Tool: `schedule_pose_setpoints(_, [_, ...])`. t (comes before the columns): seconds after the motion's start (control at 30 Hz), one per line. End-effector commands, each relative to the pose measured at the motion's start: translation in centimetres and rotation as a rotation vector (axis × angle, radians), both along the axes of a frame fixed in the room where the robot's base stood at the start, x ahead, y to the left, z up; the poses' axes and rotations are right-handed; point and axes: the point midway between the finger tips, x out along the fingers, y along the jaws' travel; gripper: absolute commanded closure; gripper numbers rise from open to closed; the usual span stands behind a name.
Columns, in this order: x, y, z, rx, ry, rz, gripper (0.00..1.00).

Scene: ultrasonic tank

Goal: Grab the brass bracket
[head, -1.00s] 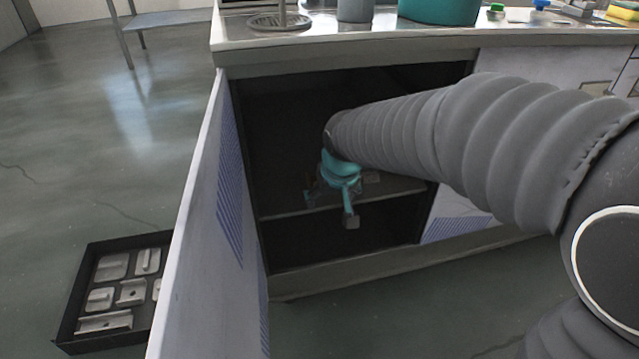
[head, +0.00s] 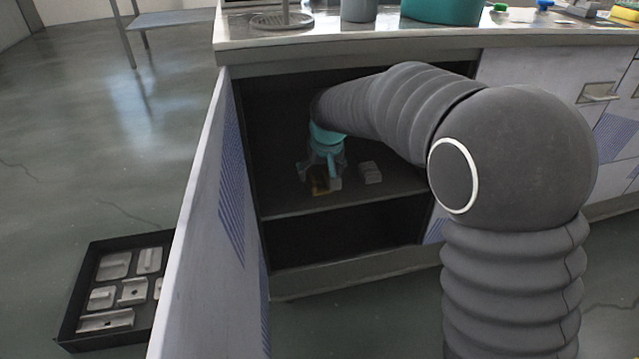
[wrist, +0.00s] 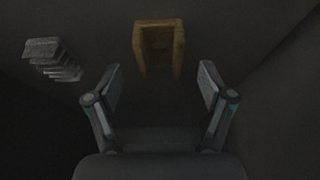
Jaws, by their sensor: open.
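The brass bracket (wrist: 160,42) shows in the wrist view as a yellow-brown, U-shaped piece at top centre, on the dark shelf. It lies ahead of and between the open fingers of my gripper (wrist: 158,88), apart from them. In the head view my gripper (head: 322,182) is inside the open cabinet, low over the shelf. A small yellowish patch of the brass bracket (head: 319,187) shows there by the fingers, partly hidden by them.
A grey finned block (wrist: 52,58) lies left of the bracket; it also shows on the shelf (head: 371,172) in the head view. The open cabinet door (head: 205,220) stands at the left. A black tray (head: 75,290) of grey parts is on the floor.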

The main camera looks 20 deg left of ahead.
Motion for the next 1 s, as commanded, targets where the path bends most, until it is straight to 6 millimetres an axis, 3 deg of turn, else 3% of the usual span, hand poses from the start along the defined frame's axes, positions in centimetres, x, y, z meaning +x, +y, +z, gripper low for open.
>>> schedule_pose_setpoints(0.2, [1.0, 0.6, -2.9, -0.001, 0.001, 0.000, 0.19])
schedule_pose_setpoints(0.47, [1.1, 0.7, -3.1, 0.001, -0.001, 0.000, 0.19])
schedule_pose_setpoints(0.7, [1.1, 0.6, -3.1, 0.001, -0.001, 0.000, 0.79])
schedule_pose_setpoints(0.8, [1.1, 0.6, -3.1, 0.001, -0.001, 0.000, 1.00])
schedule_pose_setpoints(1.0, [1.1, 0.7, -2.9, 0.002, -0.003, 0.000, 1.00])
